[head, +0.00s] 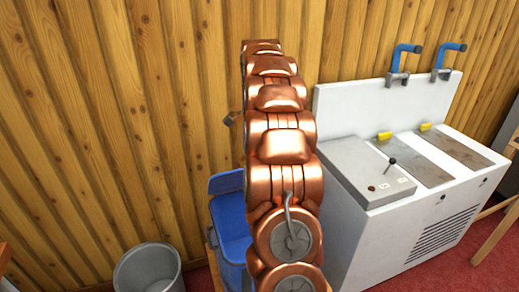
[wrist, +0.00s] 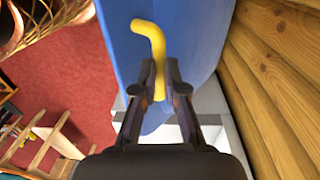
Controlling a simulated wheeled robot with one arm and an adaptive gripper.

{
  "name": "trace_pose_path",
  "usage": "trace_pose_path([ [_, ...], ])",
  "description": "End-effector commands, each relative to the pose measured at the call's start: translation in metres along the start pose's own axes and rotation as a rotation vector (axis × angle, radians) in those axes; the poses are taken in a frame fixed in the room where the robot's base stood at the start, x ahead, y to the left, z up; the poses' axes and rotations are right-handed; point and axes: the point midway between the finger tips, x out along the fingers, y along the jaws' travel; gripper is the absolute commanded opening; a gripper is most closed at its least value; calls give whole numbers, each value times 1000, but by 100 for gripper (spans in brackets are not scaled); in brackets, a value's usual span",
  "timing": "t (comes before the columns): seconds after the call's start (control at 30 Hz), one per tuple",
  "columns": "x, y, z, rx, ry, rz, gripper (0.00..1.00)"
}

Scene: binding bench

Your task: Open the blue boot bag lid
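The blue boot bag (head: 233,238) stands against the wooden wall in the head view, its right side hidden by my copper arm. Its blue lid (head: 226,183) appears tilted up at the back, near the wall. In the wrist view the blue lid panel (wrist: 195,35) fills the upper middle, with a bent yellow handle (wrist: 150,38) on it. My gripper (wrist: 161,85) has its two fingers on either side of the handle's lower part, close against it. My gripper is hidden in the head view.
A grey bin (head: 148,270) stands on the red floor left of the bag. A white bench unit (head: 390,235) with blue taps stands close on the right. The wooden wall (wrist: 270,90) runs close beside the lid.

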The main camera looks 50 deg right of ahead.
Motion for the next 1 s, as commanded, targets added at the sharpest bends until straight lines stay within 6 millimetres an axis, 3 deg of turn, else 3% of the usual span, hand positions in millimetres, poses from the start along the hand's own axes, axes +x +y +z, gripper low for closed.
trace_pose_path([
  [0.27,0,0,0,0,0,0,39],
  [0.57,-1,0,0,0,1,0,39],
  [1.0,-22,-14,0,0,1,-3,39],
])
